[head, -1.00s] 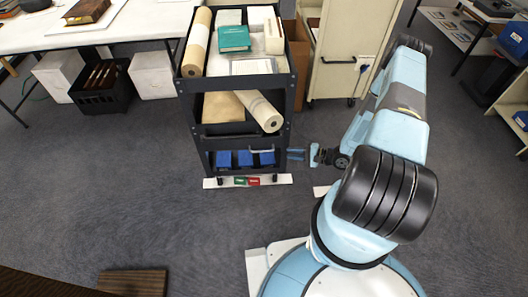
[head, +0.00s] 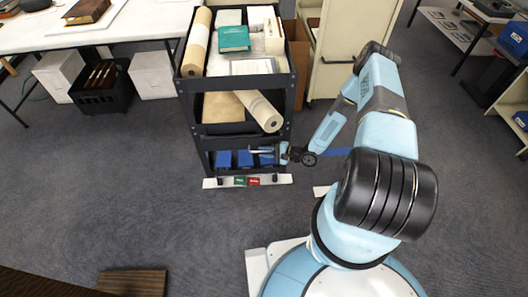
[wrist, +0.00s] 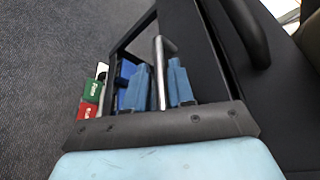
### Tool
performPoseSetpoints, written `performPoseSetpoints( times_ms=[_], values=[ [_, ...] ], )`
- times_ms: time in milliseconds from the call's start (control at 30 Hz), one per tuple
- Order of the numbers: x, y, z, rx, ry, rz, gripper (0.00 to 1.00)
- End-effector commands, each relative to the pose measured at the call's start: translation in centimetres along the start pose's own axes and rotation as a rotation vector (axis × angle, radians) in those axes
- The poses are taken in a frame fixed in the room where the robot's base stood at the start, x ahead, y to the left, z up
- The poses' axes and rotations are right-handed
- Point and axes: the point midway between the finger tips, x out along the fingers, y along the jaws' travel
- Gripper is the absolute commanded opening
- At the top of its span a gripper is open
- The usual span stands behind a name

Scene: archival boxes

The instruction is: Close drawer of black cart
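The black cart (head: 296,110) stands in the middle of the head view. Its low level holds blue boxes (head: 223,160), with a silver handle (head: 258,152) at the right. How far the drawer stands out is hard to tell. My gripper (head: 272,154) is at this handle, reaching in from the right. In the wrist view, my two blue fingers (wrist: 166,85) are apart, with the silver handle (wrist: 159,60) between them. A narrow gap shows beside the right finger; contact on the left is unclear.
Rolls, a green book (head: 234,39) and papers lie on the cart's upper levels. Red and green items (head: 246,181) lie at its foot. A cream cabinet (head: 335,60) stands behind right, and a white table (head: 130,25) at left. Open carpet lies in front.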

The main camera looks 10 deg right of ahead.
Motion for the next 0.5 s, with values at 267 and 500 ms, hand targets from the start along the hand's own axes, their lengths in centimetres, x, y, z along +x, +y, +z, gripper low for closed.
performPoseSetpoints(
  times_ms=[267, 500],
  values=[
    [0.68, -0.01, 0.05, 0.000, -0.001, 0.000, 0.23],
    [0.65, 0.00, 0.05, 0.000, -0.001, 0.000, 0.13]
  ],
)
